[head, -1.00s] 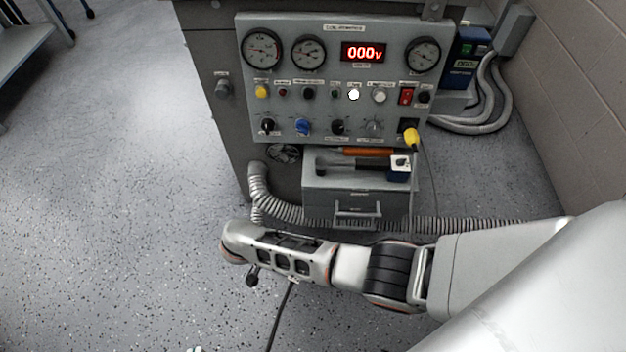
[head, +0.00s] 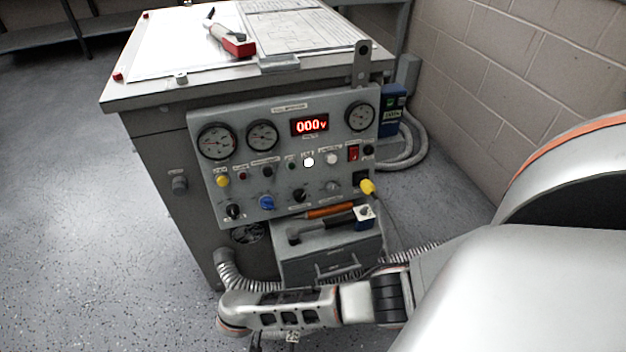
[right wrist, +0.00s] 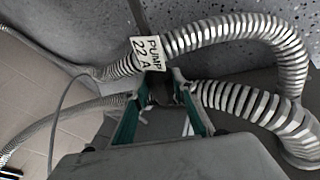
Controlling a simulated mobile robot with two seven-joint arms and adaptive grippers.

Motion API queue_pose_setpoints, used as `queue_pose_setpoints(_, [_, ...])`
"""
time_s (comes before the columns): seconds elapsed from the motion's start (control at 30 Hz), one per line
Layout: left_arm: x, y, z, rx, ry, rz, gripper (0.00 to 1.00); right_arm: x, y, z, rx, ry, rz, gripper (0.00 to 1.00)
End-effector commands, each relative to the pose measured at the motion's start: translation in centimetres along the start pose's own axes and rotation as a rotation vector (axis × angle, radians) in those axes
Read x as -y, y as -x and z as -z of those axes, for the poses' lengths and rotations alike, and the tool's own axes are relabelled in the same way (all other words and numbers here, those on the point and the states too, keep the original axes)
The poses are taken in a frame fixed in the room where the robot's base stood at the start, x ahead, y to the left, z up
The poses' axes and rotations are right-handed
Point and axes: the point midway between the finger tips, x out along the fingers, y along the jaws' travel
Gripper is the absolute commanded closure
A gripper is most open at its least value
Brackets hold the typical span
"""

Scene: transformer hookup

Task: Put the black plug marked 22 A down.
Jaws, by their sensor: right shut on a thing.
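My right gripper (right wrist: 160,98) is shut on the black plug (right wrist: 158,86), as the right wrist view shows. Its green-sided fingers stand on both sides of the plug and hide part of it. A pale tag (right wrist: 148,54) reading PUMP 22 A hangs at the plug, and a dark cable (right wrist: 140,14) runs up from there. In the head view my right arm comes in from the right, low in front of the grey machine; the fingers are mostly cut off at the bottom edge. A small pale tag (head: 292,337) shows there below the arm. My left gripper is not in view.
The control panel (head: 285,135) shows 000v, with a yellow plug (head: 367,187) at its lower right. The bench top (head: 150,92) holds papers and a red-and-white tool (head: 232,38). Ribbed hoses (right wrist: 215,32) lie near the gripper. Floor at left (head: 90,200) is clear.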

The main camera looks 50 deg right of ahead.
Motion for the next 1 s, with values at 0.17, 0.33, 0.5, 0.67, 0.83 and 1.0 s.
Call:
queue_pose_setpoints(0.17, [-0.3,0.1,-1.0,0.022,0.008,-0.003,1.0,-1.4,-1.1,1.1,0.0,0.001,0.0,1.0])
queue_pose_setpoints(0.33, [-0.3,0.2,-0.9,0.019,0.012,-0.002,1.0,-2.5,-1.9,2.0,-0.002,0.0,0.0,1.0])
queue_pose_setpoints(0.5, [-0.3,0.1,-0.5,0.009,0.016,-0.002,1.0,-4.4,-3.4,3.4,-0.001,0.001,-0.001,1.0])
queue_pose_setpoints(0.67, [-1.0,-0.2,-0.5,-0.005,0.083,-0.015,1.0,-3.9,-4.9,2.5,0.004,0.007,-0.005,1.0])
queue_pose_setpoints(0.83, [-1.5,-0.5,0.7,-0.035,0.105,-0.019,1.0,-3.7,-4.5,2.9,0.0,0.001,0.001,1.0])
queue_pose_setpoints(1.0, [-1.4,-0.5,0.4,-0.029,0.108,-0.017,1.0,-3.6,-4.7,2.8,0.001,0.001,0.001,1.0])
